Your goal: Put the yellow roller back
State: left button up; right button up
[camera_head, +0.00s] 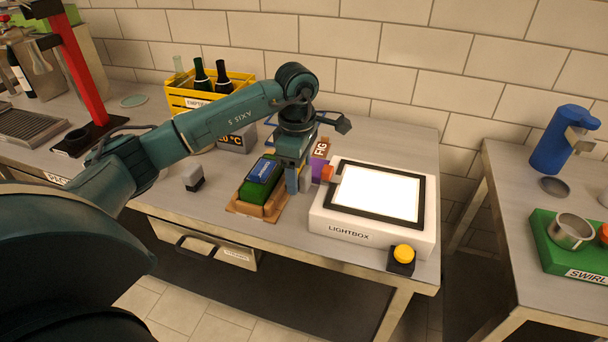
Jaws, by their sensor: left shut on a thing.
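My left gripper (298,184) points down just left of the lightbox (373,238), beside a wooden tray (243,209). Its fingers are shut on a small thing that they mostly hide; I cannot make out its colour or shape. I cannot pick out a yellow roller for certain. The tray holds a long green block (252,192) with a blue labelled piece (262,170) on top. A purple piece (318,168) with an orange end (327,174) lies between the gripper and the lightbox. My right gripper is not in view.
A yellow crate (182,97) of bottles stands behind my left arm. A small grey and black block (193,178) sits left of the tray. A yellow button (404,251) is at the lightbox's front corner. A gap separates the right table, with its blue dispenser (556,140).

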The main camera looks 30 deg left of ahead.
pick_arm(q)
jog(key=shift+a, duration=0.1)
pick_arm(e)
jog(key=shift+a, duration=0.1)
